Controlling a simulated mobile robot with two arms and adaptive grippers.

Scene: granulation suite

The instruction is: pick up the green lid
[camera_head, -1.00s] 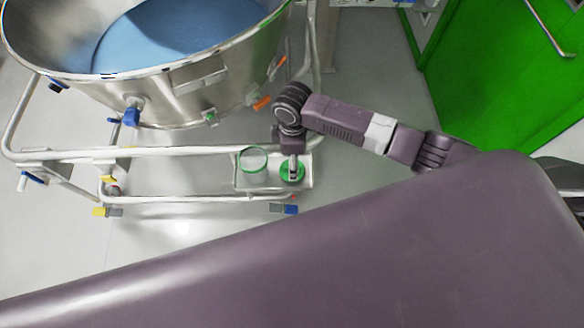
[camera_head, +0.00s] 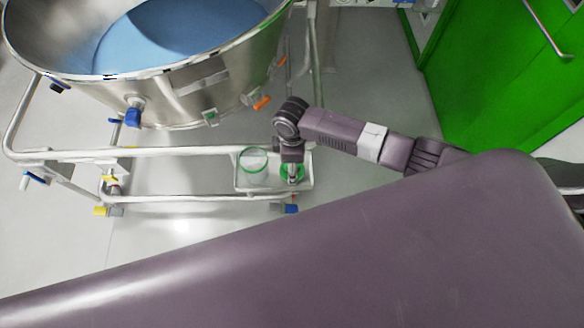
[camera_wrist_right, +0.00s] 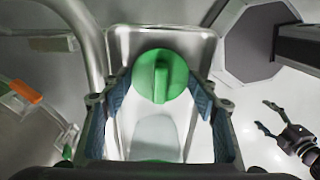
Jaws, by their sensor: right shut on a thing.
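The green lid (camera_head: 285,170) is at the right end of a small steel tray (camera_head: 240,183). In the right wrist view it is a round green lid (camera_wrist_right: 161,76) with a raised grip bar across it. My right gripper (camera_head: 293,178) comes down over it and hides part of it. A clear jar with a green rim (camera_head: 253,161) stands left of the lid. My left gripper (camera_wrist_right: 268,117) shows open and empty at the right of the wrist view, apart from the lid.
The tray sits at the white tubular frame (camera_head: 150,152) under a large steel vessel (camera_head: 185,95) with blue contents. An orange-handled fitting (camera_head: 262,103) is on the vessel above the tray. A green door (camera_head: 510,80) is at the right. Grey floor (camera_head: 370,80) lies between.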

